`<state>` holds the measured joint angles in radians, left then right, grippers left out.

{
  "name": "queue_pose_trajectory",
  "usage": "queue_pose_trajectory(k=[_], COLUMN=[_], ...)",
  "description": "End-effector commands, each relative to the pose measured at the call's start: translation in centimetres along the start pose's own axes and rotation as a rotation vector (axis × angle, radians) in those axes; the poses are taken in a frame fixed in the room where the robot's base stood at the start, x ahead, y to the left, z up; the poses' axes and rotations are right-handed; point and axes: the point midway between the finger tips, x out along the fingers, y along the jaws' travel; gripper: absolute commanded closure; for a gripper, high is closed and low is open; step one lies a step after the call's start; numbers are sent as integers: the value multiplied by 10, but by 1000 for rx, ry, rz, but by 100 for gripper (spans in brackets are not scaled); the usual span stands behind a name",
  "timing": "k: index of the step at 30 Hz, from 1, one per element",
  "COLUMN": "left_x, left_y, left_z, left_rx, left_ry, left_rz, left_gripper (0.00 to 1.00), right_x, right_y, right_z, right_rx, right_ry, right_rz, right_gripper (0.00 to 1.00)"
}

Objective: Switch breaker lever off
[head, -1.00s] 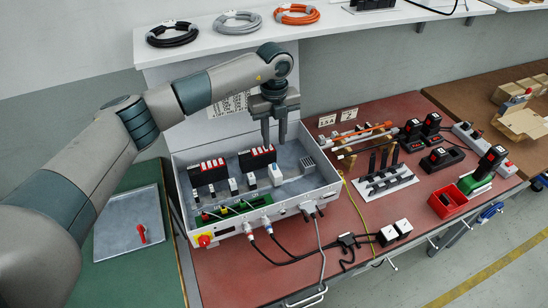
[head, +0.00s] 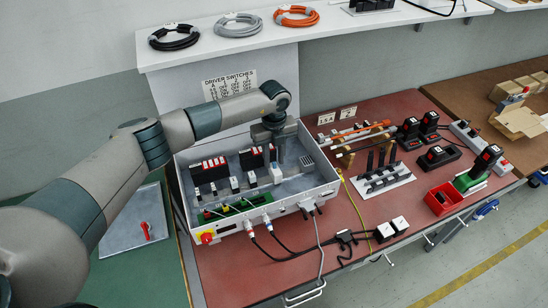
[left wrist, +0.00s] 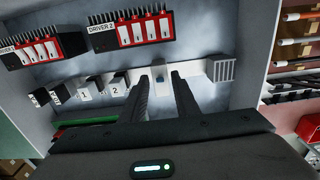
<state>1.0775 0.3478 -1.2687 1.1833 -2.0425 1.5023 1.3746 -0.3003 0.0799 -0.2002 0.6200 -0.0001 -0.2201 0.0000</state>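The open grey control box (head: 325,192) on the red bench holds a row of small switches and a larger white breaker (head: 276,174). I cannot make out the lever, partly hidden by the fingers. My left gripper (head: 281,150) reaches down into the box, behind and above the white breaker. In the left wrist view its two fingers (left wrist: 168,73) stand apart with a gap between them. My right gripper is not in view.
Two red-and-black driver modules (left wrist: 145,29) stand along the box's back. Numbered switches (left wrist: 117,88) lie left of my fingers, and a grey vented block (left wrist: 221,69) lies right. The box walls surround the gripper. A red rotary switch (head: 205,238) is on the front left.

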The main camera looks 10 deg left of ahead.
Motion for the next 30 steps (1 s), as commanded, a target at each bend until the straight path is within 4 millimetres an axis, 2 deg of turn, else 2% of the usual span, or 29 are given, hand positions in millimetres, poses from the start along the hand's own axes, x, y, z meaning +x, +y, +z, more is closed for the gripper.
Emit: queue_pose_trajectory(k=[1, 4, 13, 19, 30], left_x=[0, 0, -1, -1, 2], left_y=[0, 0, 0, 0, 0], left_z=[0, 0, -1, -8, -18], left_rx=[0, 0, 0, 5, 2], left_ry=[0, 0, -20, -124, -358], left_rz=[0, 0, 2, 3, 1], left_gripper=[77, 100, 100, 100, 100], right_x=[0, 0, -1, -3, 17], right_y=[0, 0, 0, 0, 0], right_z=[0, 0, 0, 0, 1], right_rx=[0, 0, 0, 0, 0], right_ry=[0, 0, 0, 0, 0], right_rz=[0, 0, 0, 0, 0], right_gripper=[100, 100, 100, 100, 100])
